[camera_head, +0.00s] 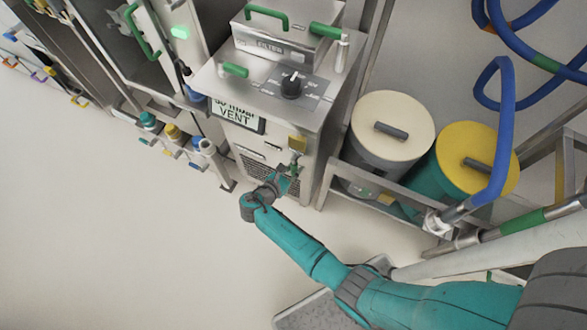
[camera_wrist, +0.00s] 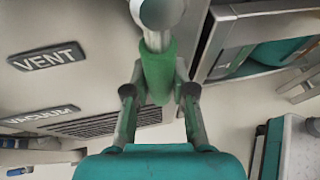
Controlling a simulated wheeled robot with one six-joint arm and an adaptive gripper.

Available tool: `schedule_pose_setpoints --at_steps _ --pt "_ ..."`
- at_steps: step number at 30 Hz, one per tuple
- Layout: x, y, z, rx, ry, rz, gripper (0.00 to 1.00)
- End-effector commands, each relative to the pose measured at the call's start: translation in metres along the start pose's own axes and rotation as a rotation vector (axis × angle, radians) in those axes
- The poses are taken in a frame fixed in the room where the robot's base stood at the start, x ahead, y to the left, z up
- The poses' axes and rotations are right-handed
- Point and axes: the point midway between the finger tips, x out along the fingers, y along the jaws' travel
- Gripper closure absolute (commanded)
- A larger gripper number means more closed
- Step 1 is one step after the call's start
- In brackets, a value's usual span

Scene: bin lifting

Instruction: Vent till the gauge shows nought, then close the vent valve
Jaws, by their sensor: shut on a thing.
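The steel cabinet (camera_head: 255,125) carries a lit display (camera_head: 238,114) on its front that reads VENT, with a figure above it that looks like 50 mbar. My gripper (camera_head: 290,172) is at the cabinet's front, low by a small valve with a yellowish block (camera_head: 298,143). In the wrist view my gripper (camera_wrist: 158,100) is shut on a green valve handle (camera_wrist: 157,72), whose metal stem rises to a round end. A VENT label (camera_wrist: 47,56) and a VACUUM label (camera_wrist: 40,115) show on the cabinet beside it.
A cream-lidded bin (camera_head: 392,125) and a yellow-lidded bin (camera_head: 478,158) stand in a metal rack right of the cabinet. Blue hoses (camera_head: 505,100) hang at the right. The floor (camera_head: 120,240) at front left is clear.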

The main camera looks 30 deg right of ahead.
Motion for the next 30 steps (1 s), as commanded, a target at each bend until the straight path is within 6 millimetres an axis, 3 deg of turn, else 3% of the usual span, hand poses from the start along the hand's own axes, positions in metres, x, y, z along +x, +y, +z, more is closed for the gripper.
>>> schedule_pose_setpoints --at_steps 4,5,8,20,30 --pt "0.001 -0.003 -0.001 -0.004 -0.002 -0.005 1.0" --pt "0.001 -0.003 -0.001 -0.004 -0.002 -0.005 0.73" --pt "0.001 -0.002 -0.001 -0.003 -0.001 -0.005 0.49" --pt "-0.005 -0.001 -0.001 -0.001 -0.001 0.0 0.49" --pt "-0.065 -0.001 -0.001 -0.001 0.0 0.003 0.49"
